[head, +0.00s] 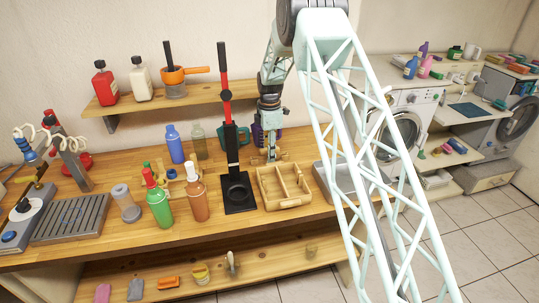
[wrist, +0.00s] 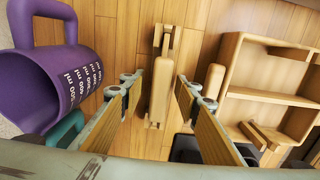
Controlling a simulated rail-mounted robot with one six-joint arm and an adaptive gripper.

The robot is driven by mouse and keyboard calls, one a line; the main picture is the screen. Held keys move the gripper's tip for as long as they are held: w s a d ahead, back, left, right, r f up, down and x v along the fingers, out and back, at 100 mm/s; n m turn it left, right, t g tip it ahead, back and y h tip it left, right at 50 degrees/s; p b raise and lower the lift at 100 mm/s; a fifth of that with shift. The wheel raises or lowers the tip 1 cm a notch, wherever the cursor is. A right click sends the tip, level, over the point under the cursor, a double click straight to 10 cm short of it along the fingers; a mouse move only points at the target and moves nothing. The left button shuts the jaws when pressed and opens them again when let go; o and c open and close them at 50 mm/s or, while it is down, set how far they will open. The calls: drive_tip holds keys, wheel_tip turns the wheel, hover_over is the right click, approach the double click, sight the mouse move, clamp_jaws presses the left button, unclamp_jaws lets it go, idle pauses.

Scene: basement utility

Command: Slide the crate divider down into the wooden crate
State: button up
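The wooden crate (head: 268,195) stands on the workbench, open at the top, with inner wooden walls. In the wrist view its rim (wrist: 236,72) is on the right. A light wooden piece (wrist: 158,90), which looks like the crate divider, stands on the bench apart from the crate, just behind it in the head view. My gripper (wrist: 160,98) is open, with one finger on each side of this piece and visible gaps between. In the head view my gripper (head: 271,154) is low behind the crate. The lower end of the piece is hard to make out.
A purple measuring jug (wrist: 72,85) stands close to the left finger. A black press stand (head: 238,190) with a red handle is left of the crate. Bottles (head: 197,200) stand farther left. A grey tray (head: 325,178) lies to the right.

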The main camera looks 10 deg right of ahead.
drive_tip(key=shift+c, duration=0.7)
drive_tip(key=c, duration=0.9)
drive_tip(key=shift+r, duration=0.15)
drive_tip(key=shift+r, duration=4.85)
drive_tip(key=shift+s, duration=0.25)
drive_tip(key=shift+s+d+r+b, duration=0.15)
drive_tip(key=shift+s+r+b, duration=0.5)
drive_tip(key=shift+s, duration=2.4)
drive_tip(key=shift+s+d+r+b, duration=0.3)
drive_tip(key=shift+s+b, duration=0.55)
drive_tip(key=shift+s, duration=2.25)
drive_tip(key=shift+s+d+r+b, duration=0.1)
drive_tip(key=shift+s+r+b, duration=0.55)
drive_tip(key=shift+s, duration=2.4)
